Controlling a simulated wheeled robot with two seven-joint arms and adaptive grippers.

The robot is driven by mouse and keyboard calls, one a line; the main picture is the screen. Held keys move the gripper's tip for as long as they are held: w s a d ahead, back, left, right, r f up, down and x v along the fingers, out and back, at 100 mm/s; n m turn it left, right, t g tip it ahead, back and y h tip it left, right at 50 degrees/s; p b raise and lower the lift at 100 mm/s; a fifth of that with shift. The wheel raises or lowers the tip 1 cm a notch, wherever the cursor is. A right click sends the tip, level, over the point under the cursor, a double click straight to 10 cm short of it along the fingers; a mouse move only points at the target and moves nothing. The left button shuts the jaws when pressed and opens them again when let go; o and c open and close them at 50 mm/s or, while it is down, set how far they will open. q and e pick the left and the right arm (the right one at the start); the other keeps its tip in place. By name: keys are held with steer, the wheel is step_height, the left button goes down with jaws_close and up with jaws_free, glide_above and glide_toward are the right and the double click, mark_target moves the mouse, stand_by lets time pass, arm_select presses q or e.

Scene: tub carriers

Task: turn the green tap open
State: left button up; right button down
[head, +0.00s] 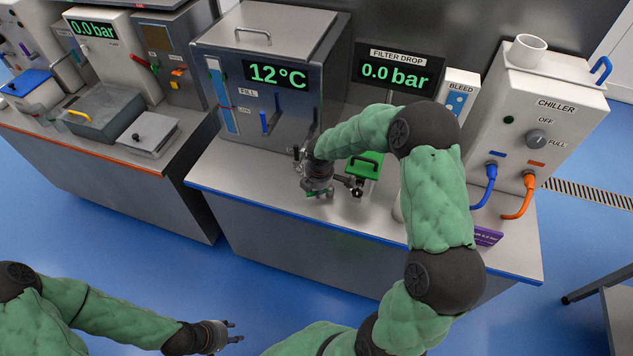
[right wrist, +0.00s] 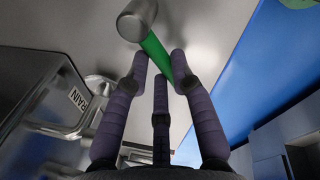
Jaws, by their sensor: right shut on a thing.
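The green tap shows in the right wrist view as a green lever (right wrist: 155,48) running from a grey round metal end (right wrist: 137,18). My right gripper (right wrist: 160,64) has its purple fingers around the lever and is shut on it. In the head view my right gripper (head: 320,190) points down in front of the steel tank, and only a small green part (head: 311,193) shows beside its fingers. My arm and gripper hide most of the tap there. My left gripper (head: 233,332) is empty, its fingers apart, over the blue floor.
The steel tank (head: 270,125) reads 12°C and stands behind the right gripper. A green-topped item (head: 365,166) sits just right of it. The filter drop display (head: 396,72) reads 0.0 bar. A chiller (head: 545,120) with blue and orange hoses stands at right.

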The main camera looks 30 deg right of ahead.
steer(key=shift+s+n, duration=0.15)
steer(key=shift+n, duration=0.15)
steer(key=c, duration=1)
jaws_free()
steer(key=shift+c, duration=0.2)
steer(key=shift+r, duration=0.15)
step_height(320, 180, up, 12)
steer(key=s, duration=0.2)
steer(key=shift+s+a+f, duration=0.15)
steer(key=shift+a+f, duration=0.1)
